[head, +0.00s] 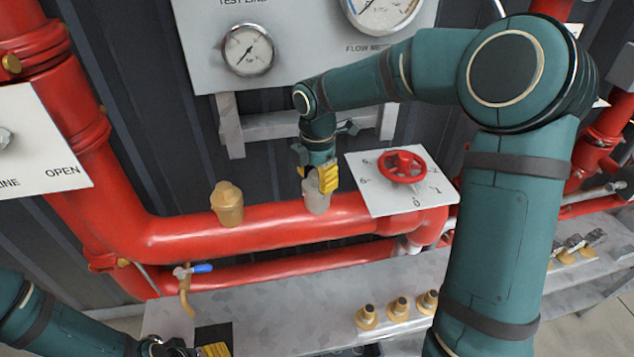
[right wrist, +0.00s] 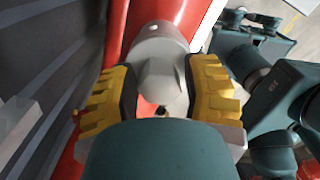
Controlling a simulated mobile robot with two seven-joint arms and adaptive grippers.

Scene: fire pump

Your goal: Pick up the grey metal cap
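The grey metal cap (head: 316,198) sits on top of the red horizontal pipe, right of a brass cap. My right gripper (head: 320,180) reaches down over it from above. In the right wrist view the cap (right wrist: 160,50) fills the space between the yellow-backed fingers of the gripper (right wrist: 162,80), whose dark pads lie against its sides. The gripper looks shut on it, and the cap still appears seated on the pipe. My left gripper (head: 205,350) shows only in part at the bottom edge of the head view; its fingertips are mostly cut off.
The brass cap (head: 227,204) stands on the red pipe (head: 265,228). A red handwheel (head: 402,167) on a white dial plate is close right of my gripper. A blue-handled valve (head: 195,269) hangs below. Several brass fittings (head: 398,307) stand on the grey shelf (head: 285,300).

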